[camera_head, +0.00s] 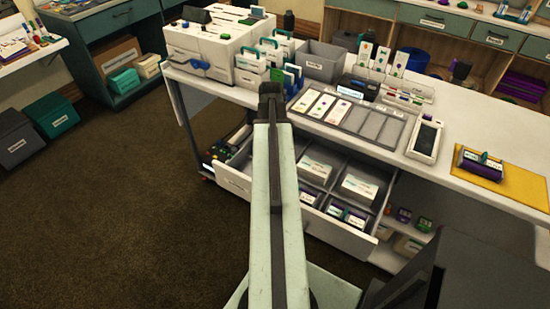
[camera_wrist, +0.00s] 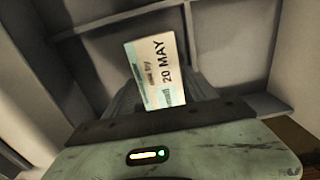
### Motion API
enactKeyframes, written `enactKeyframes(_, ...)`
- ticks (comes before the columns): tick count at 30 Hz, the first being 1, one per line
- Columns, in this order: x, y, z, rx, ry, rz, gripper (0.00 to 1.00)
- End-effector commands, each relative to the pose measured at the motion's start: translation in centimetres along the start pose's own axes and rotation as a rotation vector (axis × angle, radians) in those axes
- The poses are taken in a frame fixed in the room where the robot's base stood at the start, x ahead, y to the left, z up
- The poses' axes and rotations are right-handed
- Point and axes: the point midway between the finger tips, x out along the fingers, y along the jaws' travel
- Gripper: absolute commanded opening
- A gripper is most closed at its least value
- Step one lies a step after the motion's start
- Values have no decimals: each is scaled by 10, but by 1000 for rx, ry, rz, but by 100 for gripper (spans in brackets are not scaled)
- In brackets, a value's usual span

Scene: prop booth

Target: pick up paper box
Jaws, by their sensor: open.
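In the wrist view, a small white and pale-green paper box (camera_wrist: 157,68) with a label reading "20 MAY" stands out from between the dark fingers of my gripper (camera_wrist: 165,95). The jaws are open, with a finger on each side of the box's lower part. I cannot tell whether they touch it. Grey compartment walls (camera_wrist: 195,42) lie behind it. In the head view, my pale arm reaches over the open white drawer (camera_head: 338,237), and the gripper end is hidden. White labelled boxes (camera_head: 362,187) lie in the drawer's compartments to the right of the arm.
Above the drawer is a white counter (camera_head: 475,170) with a machine (camera_head: 205,45), card trays (camera_head: 345,118) and a yellow mat (camera_head: 515,185). A shelf under the drawer holds small items. The brown carpet (camera_head: 110,210) on the left is clear.

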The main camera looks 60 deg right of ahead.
Motion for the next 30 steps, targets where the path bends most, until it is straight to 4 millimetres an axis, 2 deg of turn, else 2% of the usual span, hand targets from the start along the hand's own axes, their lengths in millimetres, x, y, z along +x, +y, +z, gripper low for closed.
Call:
enactKeyframes(1, 9, 0, 0, 0, 0, 0, 65)
enactKeyframes(7, 5, 0, 0, 1, 0, 0, 65)
enactKeyframes(9, 5, 0, 0, 1, 0, 0, 46)
enactKeyframes(10, 5, 0, 0, 1, 0, 0, 40)
enactKeyframes(22, -1, 0, 1, 1, 0, 0, 40)
enactKeyframes(26, -17, 0, 1, 2, 0, 0, 40)
enactKeyframes(30, -46, 0, 1, 2, 0, 0, 40)
